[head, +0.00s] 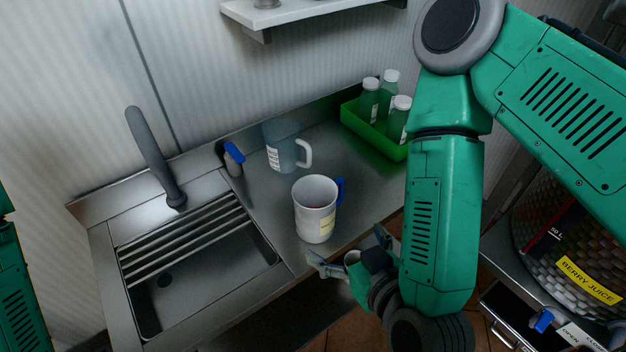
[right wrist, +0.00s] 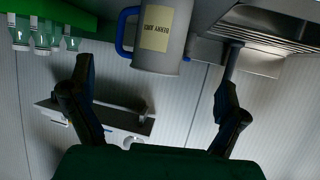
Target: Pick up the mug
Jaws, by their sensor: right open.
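A whitish-grey mug (head: 313,224) with a blue handle and a yellowish label stands upright near the counter's front edge. A second, blue-grey mug (head: 281,150) with a white handle stands behind it, near the wall. My right gripper (head: 349,249) is open and empty beside the front mug, at its lower right and apart from it. In the right wrist view, the whitish mug (right wrist: 163,38) appears upside down, beyond the spread fingers (right wrist: 155,88). My left arm shows only at the left edge; its gripper is out of sight.
A sink (head: 152,312) with a rack and grey tap (head: 153,160) lies left of the mugs. A green tray (head: 375,139) with several bottles stands at the back right. A shelf (head: 310,14) hangs above.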

